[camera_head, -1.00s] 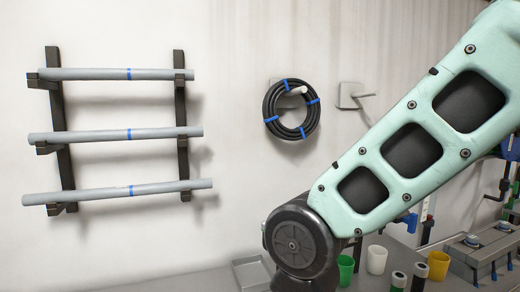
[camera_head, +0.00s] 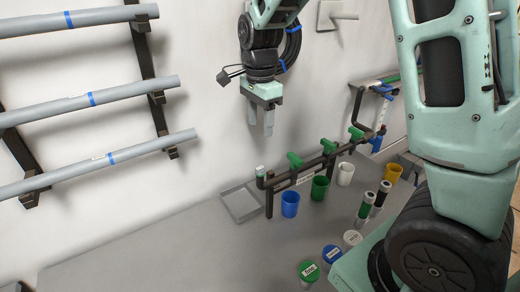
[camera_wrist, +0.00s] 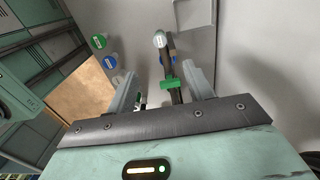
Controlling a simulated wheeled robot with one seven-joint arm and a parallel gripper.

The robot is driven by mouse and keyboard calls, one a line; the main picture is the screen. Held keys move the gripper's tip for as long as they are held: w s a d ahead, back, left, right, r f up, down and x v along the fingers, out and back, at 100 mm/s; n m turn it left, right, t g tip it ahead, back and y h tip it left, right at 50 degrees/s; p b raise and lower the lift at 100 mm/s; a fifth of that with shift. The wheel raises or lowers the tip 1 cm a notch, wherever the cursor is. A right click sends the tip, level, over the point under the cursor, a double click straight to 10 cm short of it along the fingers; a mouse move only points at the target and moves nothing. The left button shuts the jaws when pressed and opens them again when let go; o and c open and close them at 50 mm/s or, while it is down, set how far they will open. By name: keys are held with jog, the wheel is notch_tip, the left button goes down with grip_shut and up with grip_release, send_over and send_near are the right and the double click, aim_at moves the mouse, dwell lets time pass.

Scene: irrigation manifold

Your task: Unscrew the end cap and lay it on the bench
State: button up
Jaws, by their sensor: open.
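The end cap (camera_head: 261,171) is a small pale cap on the left end of the dark manifold pipe (camera_head: 298,169). In the wrist view the cap (camera_wrist: 159,40) is a round whitish disc at the pipe's far end, beyond my fingertips. My gripper (camera_head: 261,122) hangs fingers down above the left end of the manifold, apart from it. Its jaws are open and empty. In the wrist view a green valve handle (camera_wrist: 170,84) shows between the fingers. The grey bench (camera_head: 160,245) lies below.
A shallow grey tray (camera_head: 226,206) lies on the bench left of the manifold. Blue (camera_head: 290,204), green (camera_head: 320,187) and white cups stand below the pipe. Labelled round lids (camera_head: 332,254) and dark cylinders are nearer. The bench's left part is clear. A pipe rack (camera_head: 150,70) hangs on the wall.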

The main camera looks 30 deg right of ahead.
aim_at(260, 168)
notch_tip(260, 168, down, 14)
jog(key=p, duration=0.2)
jog(key=shift+p, duration=0.4)
grip_shut()
jog(key=n, duration=0.3)
jog(key=shift+n, duration=0.8)
jog(key=n, duration=0.3)
jog(key=shift+n, duration=0.8)
